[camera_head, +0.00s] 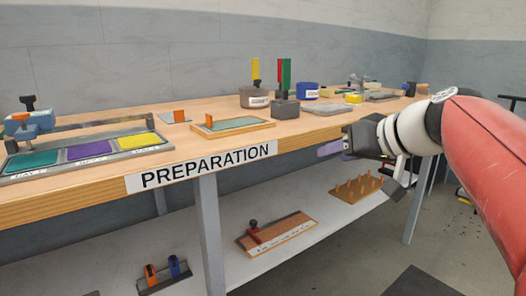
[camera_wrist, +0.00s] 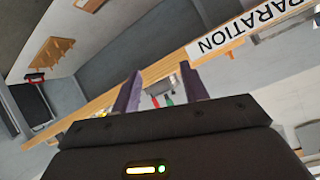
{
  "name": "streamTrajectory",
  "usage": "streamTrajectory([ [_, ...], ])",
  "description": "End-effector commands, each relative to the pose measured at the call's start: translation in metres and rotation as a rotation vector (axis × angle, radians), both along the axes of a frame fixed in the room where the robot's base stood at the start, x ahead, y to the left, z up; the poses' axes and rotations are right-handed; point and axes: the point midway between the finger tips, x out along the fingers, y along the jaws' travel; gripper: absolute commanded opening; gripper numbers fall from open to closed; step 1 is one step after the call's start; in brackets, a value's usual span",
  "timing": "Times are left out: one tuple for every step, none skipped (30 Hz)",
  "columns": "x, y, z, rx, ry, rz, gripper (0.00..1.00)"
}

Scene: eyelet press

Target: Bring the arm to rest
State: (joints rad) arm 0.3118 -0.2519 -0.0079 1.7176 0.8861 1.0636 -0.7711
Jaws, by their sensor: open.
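My gripper (camera_head: 330,149) is at the end of my red and white arm, in front of the bench's front edge at the right of the head view. It points left. In the wrist view its two purple fingers (camera_wrist: 160,92) stand apart with nothing held between them. The wooden bench (camera_head: 85,192) carries a PREPARATION label (camera_head: 208,166) on its front edge. The gripper appears apart from the bench, though the exact gap is hard to tell.
On the bench are a tray with coloured pads (camera_head: 88,152), a wooden-framed board (camera_head: 234,126), a grey pot (camera_head: 255,97) and a blue cup (camera_head: 307,91). The lower shelf (camera_head: 215,235) holds a peg rack (camera_head: 357,188) and a wooden board (camera_head: 277,232). Floor is open at right.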

Motion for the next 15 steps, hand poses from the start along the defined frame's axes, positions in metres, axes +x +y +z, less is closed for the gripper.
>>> streamTrajectory([
  [-0.020, 0.009, -0.019, -0.021, 0.063, -0.015, 0.44],
  [-0.032, 0.013, -0.034, -0.036, 0.107, -0.032, 0.44],
  [-0.050, 0.017, -0.055, -0.062, 0.168, -0.060, 0.44],
  [-0.065, 0.019, -0.072, -0.086, 0.212, -0.080, 0.44],
  [-0.080, 0.020, -0.089, -0.110, 0.254, -0.103, 0.44],
  [-0.099, 0.020, -0.111, -0.143, 0.302, -0.134, 0.44],
  [-0.113, 0.019, -0.127, -0.170, 0.335, -0.158, 0.44],
  [-0.126, 0.017, -0.142, -0.196, 0.362, -0.181, 0.44],
  [-0.142, 0.014, -0.160, -0.230, 0.392, -0.208, 0.44],
  [-0.153, 0.011, -0.172, -0.255, 0.410, -0.227, 0.44],
  [-0.163, 0.009, -0.184, -0.279, 0.423, -0.245, 0.44],
  [-0.174, 0.005, -0.197, -0.305, 0.438, -0.265, 0.44],
  [-0.181, 0.002, -0.205, -0.323, 0.446, -0.280, 0.44],
  [-0.187, 0.000, -0.212, -0.337, 0.452, -0.291, 0.44],
  [-0.193, -0.002, -0.219, -0.354, 0.456, -0.303, 0.44],
])
